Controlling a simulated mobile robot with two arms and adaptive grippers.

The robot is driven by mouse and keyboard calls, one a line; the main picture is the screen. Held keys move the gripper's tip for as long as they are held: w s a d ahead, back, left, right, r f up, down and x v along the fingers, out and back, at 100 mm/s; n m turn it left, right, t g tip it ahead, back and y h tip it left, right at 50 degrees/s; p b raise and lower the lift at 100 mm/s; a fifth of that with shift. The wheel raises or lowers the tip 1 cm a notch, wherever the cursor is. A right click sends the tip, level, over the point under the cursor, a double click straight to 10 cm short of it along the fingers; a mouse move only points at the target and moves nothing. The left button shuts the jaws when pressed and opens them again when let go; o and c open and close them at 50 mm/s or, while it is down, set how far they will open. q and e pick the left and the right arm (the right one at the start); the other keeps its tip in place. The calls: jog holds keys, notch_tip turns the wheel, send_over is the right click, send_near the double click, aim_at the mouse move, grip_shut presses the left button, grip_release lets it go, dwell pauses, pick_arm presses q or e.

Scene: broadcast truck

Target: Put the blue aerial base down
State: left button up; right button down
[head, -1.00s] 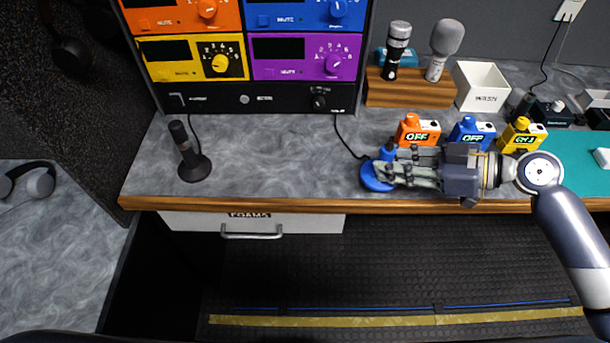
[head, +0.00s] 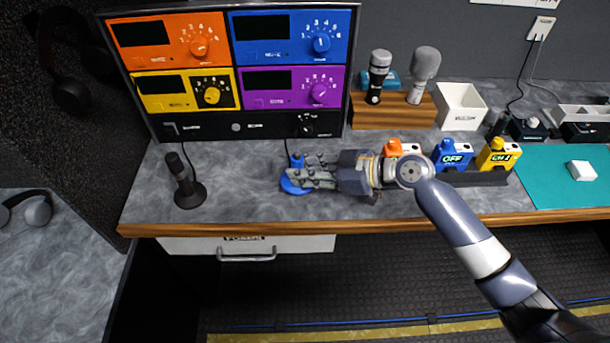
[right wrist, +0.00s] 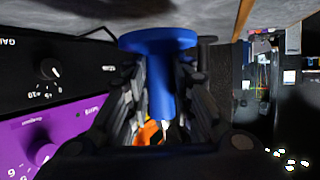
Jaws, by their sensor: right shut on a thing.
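The blue aerial base (head: 291,187) has a round foot and a short post. It is at the worktop's middle in the head view, left of the coloured packs. My right gripper (head: 308,175) is shut on its post, with the arm coming in from the right. In the right wrist view the blue base (right wrist: 158,42) sits between the two fingers (right wrist: 160,105), its round foot towards the grey worktop. I cannot tell whether the foot touches the worktop (head: 240,190). My left gripper is not in view.
A black desk microphone (head: 184,182) stands to the left on the worktop. The rack of coloured units (head: 235,75) is behind. Orange, blue (head: 453,155) and yellow (head: 497,154) packs stand to the right. The worktop between the desk microphone and the base is clear.

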notch_tip(320, 180, down, 3)
jog(key=shift+d+p, duration=0.1)
jog(key=shift+p, duration=0.3)
jog(key=shift+f, duration=0.1)
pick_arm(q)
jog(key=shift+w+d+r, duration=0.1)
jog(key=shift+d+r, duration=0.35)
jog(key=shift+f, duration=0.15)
pick_arm(e)
jog(key=shift+f, duration=0.1)
jog(key=shift+f+b, duration=0.1)
jog(key=shift+b, duration=0.25)
jog(key=c, duration=1.4)
grip_release()
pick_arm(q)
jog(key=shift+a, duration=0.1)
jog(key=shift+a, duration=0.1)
